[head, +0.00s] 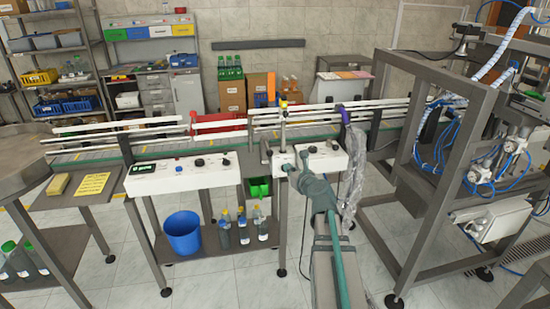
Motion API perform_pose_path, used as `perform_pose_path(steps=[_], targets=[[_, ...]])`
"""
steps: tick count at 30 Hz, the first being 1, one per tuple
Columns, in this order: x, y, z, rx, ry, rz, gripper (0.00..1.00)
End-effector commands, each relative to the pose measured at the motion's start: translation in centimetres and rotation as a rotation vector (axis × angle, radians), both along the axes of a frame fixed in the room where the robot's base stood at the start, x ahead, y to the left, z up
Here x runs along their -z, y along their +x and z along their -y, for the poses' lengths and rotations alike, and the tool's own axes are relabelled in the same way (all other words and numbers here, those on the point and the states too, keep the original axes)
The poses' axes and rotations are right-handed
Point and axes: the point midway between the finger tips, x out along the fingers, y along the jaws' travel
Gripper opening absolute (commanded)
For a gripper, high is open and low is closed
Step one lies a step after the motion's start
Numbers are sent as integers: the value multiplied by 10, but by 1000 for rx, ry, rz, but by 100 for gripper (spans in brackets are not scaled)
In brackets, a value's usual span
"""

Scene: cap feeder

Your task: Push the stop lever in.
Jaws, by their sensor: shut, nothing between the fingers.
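My gripper (304,157) is shut and empty. It is at the front of the small white control box (334,160) on the conveyor's near side, seen from behind along my arm. I cannot tell whether its tip touches the box. I cannot surely pick out the stop lever. A thin upright post with a yellow top (283,104) stands just left of my gripper, at the conveyor edge. A purple curved part (345,116) rises behind the box to the right. My gripper hides part of the box front.
The conveyor (85,156) with white rails runs across behind. A longer white control panel (175,177) is to the left, with a green bin (259,188) beside it. A clear plastic wrap (354,180) hangs close right of my arm. A metal machine frame (405,225) stands further right.

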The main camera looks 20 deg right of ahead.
Motion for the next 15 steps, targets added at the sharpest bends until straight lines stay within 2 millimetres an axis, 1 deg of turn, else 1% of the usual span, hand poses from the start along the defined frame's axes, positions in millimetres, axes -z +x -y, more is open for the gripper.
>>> perform_pose_path(steps=[11, 15], targets=[[1, 0, 0, 0, 9, -2, 0], [2, 7, 0, 0, 9, -2, 0]])
